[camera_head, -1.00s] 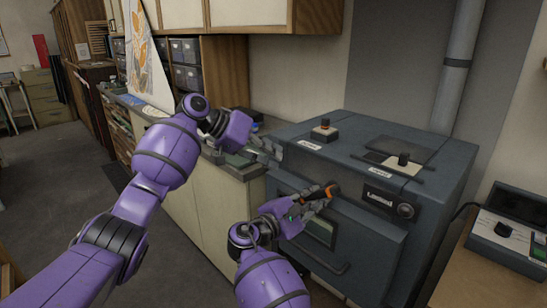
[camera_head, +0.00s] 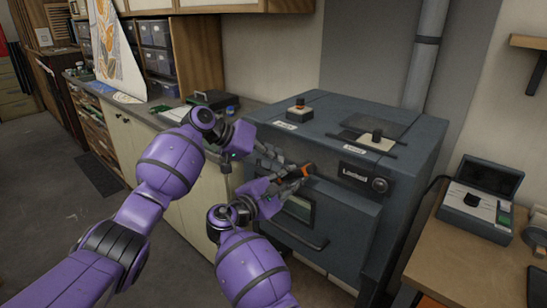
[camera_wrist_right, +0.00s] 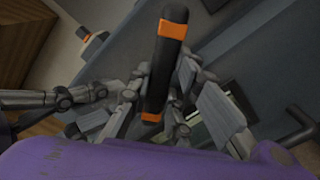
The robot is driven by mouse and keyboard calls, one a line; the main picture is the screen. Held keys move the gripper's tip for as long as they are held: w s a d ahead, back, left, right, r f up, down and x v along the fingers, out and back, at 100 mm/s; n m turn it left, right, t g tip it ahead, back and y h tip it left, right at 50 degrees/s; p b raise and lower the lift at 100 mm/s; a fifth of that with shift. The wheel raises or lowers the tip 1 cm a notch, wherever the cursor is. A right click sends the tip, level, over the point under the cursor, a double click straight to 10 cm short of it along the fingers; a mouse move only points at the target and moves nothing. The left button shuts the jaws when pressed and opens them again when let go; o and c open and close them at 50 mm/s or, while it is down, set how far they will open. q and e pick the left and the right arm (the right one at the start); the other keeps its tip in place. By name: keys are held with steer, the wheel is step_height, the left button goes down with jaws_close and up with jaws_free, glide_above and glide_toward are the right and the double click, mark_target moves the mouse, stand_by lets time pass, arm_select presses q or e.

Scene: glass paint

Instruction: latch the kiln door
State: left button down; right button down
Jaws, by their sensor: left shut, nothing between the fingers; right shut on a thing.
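The blue-grey kiln (camera_head: 345,215) stands with its door closed as far as I can see; a plate on its front reads "Locked". The black latch handle with orange bands (camera_head: 307,171) sticks out at the upper front of the door. My right gripper (camera_head: 290,182) is shut on this handle. In the right wrist view the handle (camera_wrist_right: 165,65) rises from between the fingers (camera_wrist_right: 155,105). My left gripper (camera_head: 272,156) is shut and empty, just left of the handle and close to my right gripper. Whether it touches the handle is unclear. The latch's base is hidden.
A bar handle (camera_head: 295,238) runs across the lower kiln door beneath a small window (camera_head: 298,208). Knobs stand on the kiln top. A counter (camera_head: 160,115) adjoins at left. A wooden table (camera_head: 450,255) with a control box (camera_head: 477,205) stands at right.

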arm_select(q)
steer(key=shift+s+f+h, duration=0.15)
steer(key=shift+f+h, duration=0.15)
steer(key=shift+f, duration=0.2)
arm_select(e)
steer(key=shift+r, duration=0.3)
